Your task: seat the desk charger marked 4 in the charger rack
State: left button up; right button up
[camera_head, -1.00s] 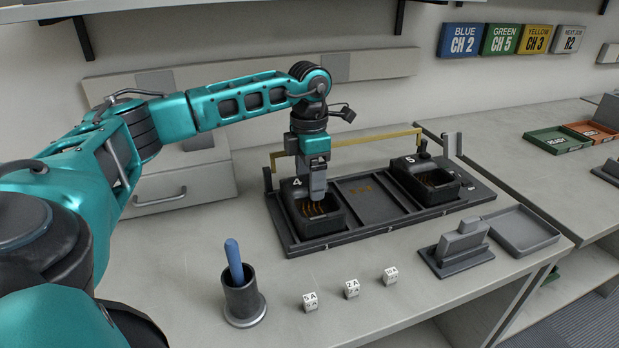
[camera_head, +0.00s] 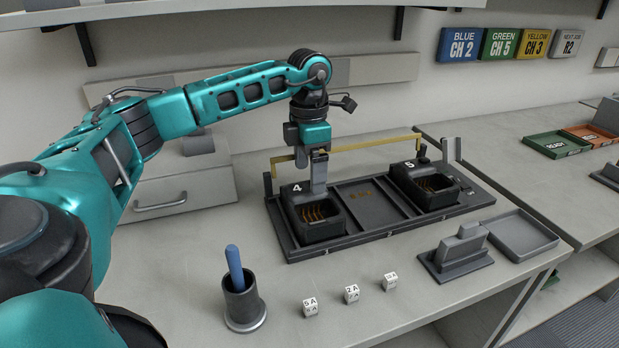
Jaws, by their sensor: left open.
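The desk charger marked 4 (camera_head: 318,230) is a black open-topped cup with copper contacts inside. It sits in the left bay of the black charger rack (camera_head: 372,238). The charger marked 5 (camera_head: 437,197) sits in the right bay, and the bay between them is empty. My left gripper (camera_head: 319,188) points down just above the back part of charger 4. It is open, and its fingertips overlap the charger's back edge in the picture; I cannot tell whether they touch it. My right gripper is not in view.
A yellow bar (camera_head: 375,145) runs along the rack's back. In front are a cup (camera_head: 243,303) with a blue-handled tool and three white cubes (camera_head: 351,294). A grey stand (camera_head: 456,255) and a shallow grey tray (camera_head: 521,235) are at right. The front middle counter is mostly clear.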

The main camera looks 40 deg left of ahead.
pick_arm(q)
notch_tip(320, 180, up, 9)
jog(key=p, duration=0.1)
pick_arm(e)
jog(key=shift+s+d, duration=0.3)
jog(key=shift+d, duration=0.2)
pick_arm(q)
jog(key=shift+f, duration=0.1)
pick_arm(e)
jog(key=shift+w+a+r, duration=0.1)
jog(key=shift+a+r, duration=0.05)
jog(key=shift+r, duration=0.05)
